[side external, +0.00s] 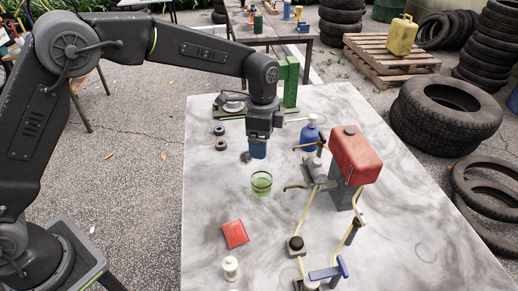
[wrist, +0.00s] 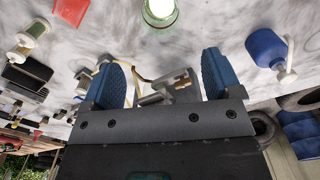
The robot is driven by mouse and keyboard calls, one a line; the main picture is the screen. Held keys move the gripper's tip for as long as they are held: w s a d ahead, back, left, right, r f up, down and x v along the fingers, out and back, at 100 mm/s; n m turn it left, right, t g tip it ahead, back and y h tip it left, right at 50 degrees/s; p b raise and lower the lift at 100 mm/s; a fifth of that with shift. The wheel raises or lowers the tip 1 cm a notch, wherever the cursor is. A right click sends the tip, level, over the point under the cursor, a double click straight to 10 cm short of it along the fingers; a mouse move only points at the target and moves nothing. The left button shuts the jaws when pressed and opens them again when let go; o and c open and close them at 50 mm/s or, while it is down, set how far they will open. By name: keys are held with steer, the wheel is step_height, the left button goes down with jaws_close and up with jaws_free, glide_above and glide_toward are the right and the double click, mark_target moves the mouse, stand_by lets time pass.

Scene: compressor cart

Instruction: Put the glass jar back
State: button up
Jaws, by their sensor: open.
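The glass jar (side external: 262,183), greenish with a brown band near its rim, stands upright on the marbled table top. It also shows in the wrist view (wrist: 159,10), cut off by the top edge. My gripper (side external: 258,151) hangs above the table behind the jar, apart from it. Its two blue fingers (wrist: 165,83) are spread with nothing held between them. The compressor cart (side external: 320,170), with its red tank (side external: 357,155) and yellow tubes, stands to the right of the jar. Part of it shows beyond the fingers in the wrist view.
A blue bottle (side external: 310,139) stands behind the cart. A red packet (side external: 235,234) and a white-capped bottle (side external: 231,267) are at the front left. The table's left middle is clear.

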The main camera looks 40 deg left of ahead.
steer(key=shift+r, duration=0.3)
steer(key=s+a+r+n+t, duration=0.3)
steer(key=s+a+r+n, duration=0.4)
steer(key=s+r, duration=0.5)
steer(key=s+a+n+t, duration=0.1)
steer(key=s+a+n, duration=0.2)
steer(key=s, duration=0.5)
steer(key=s+a+n+t, duration=0.1)
steer(key=s+a+n, duration=0.2)
steer(key=s, duration=0.5)
steer(key=shift+s+a+r+n+t, duration=0.25)
steer(key=shift+a+n+t, duration=0.05)
